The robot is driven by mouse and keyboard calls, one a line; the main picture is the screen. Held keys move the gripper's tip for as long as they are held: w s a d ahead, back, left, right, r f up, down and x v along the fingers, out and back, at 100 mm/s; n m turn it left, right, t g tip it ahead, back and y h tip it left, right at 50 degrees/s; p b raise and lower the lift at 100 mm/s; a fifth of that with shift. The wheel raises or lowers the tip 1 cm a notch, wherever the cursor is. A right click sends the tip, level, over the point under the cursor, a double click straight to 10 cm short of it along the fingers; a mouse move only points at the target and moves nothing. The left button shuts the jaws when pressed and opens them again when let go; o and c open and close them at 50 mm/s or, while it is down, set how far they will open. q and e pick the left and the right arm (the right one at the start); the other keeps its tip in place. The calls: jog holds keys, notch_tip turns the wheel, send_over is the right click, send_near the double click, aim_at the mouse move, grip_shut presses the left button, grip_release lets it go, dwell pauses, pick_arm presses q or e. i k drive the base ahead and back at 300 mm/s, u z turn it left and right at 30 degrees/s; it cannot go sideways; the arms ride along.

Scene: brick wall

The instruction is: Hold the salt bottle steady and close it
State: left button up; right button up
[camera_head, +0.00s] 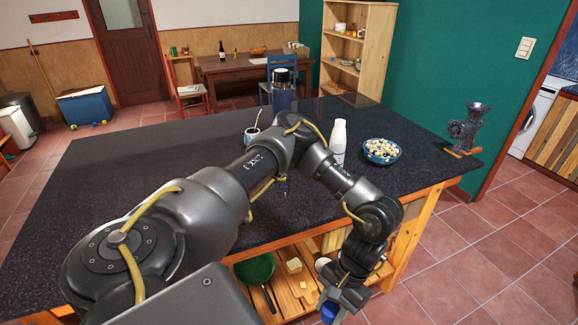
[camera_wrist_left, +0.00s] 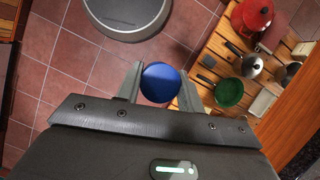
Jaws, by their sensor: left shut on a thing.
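My left gripper (camera_head: 340,298) is low at the front of the counter, beyond its edge and beside the lower shelf. It is shut on a blue round thing (camera_head: 329,312), which also shows end-on between the two fingers in the left wrist view (camera_wrist_left: 160,82). I cannot tell whether this is the salt bottle's cap or the bottle itself. A white bottle (camera_head: 339,141) stands upright on the dark counter (camera_head: 130,180), apart from the gripper; its label is too small to read. My right gripper is not in view.
A patterned bowl of food (camera_head: 382,150), a cup with a straw (camera_head: 252,134), a dark flask (camera_head: 282,90) and a grinder (camera_head: 468,128) stand on the counter. The lower shelf holds a green pan (camera_wrist_left: 228,93) and a red pot (camera_wrist_left: 252,14). The counter's left side is clear.

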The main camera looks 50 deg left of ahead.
aim_at(338, 141)
jog(key=u, duration=1.25)
